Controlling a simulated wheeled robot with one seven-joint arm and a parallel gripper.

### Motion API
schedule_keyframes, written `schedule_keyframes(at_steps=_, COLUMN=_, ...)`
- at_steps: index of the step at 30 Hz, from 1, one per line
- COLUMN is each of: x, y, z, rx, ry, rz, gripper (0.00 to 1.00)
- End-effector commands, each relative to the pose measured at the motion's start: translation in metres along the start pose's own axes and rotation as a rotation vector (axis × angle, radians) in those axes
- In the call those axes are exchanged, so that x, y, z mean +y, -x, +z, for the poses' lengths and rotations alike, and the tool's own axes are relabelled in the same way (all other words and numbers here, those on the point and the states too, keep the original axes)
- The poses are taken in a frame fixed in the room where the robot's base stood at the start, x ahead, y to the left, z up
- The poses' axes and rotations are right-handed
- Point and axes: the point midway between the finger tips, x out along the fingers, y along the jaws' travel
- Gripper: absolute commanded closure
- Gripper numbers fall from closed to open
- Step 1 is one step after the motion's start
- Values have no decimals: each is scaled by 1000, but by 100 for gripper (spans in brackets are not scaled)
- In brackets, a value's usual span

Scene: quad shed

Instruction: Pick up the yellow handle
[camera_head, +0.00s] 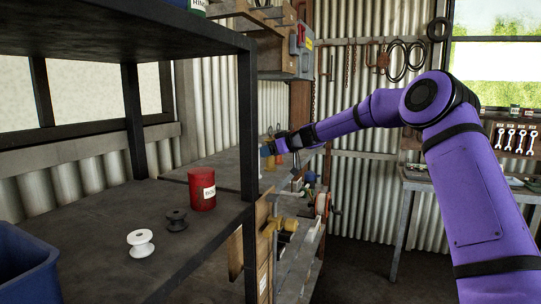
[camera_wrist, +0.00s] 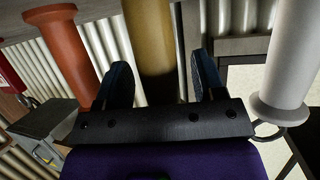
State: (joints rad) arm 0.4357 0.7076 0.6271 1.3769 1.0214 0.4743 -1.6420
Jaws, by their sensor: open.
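The yellow handle (camera_wrist: 150,35) is a mustard-coloured upright cylinder in the wrist view, in the top middle. It lies between the two dark blue fingers of my gripper (camera_wrist: 160,70), with gaps showing on both sides. The fingers are apart and not closed on it. Its lower end is hidden behind the gripper's black bar. In the head view my gripper (camera_head: 267,150) is far off and small, above the back bench; a small yellowish patch shows by it, too small to make out.
In the wrist view an orange-red handle (camera_wrist: 62,50) stands left and a white handle (camera_wrist: 292,60) right, close beside my gripper. In the head view a shelf holds a red can (camera_head: 202,190), a black spool (camera_head: 177,220), a white spool (camera_head: 140,243) and a blue bin (camera_head: 25,275).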

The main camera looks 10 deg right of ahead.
Motion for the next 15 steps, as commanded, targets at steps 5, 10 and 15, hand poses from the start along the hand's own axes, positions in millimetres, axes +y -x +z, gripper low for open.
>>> schedule_keyframes(at_steps=5, x=0, y=0, z=0, rx=0, ry=0, rz=0, gripper=55)
schedule_keyframes(at_steps=10, x=0, y=0, z=0, rx=0, ry=0, rz=0, gripper=92)
schedule_keyframes(at_steps=15, x=0, y=1, z=0, rx=0, ry=0, rz=0, gripper=92)
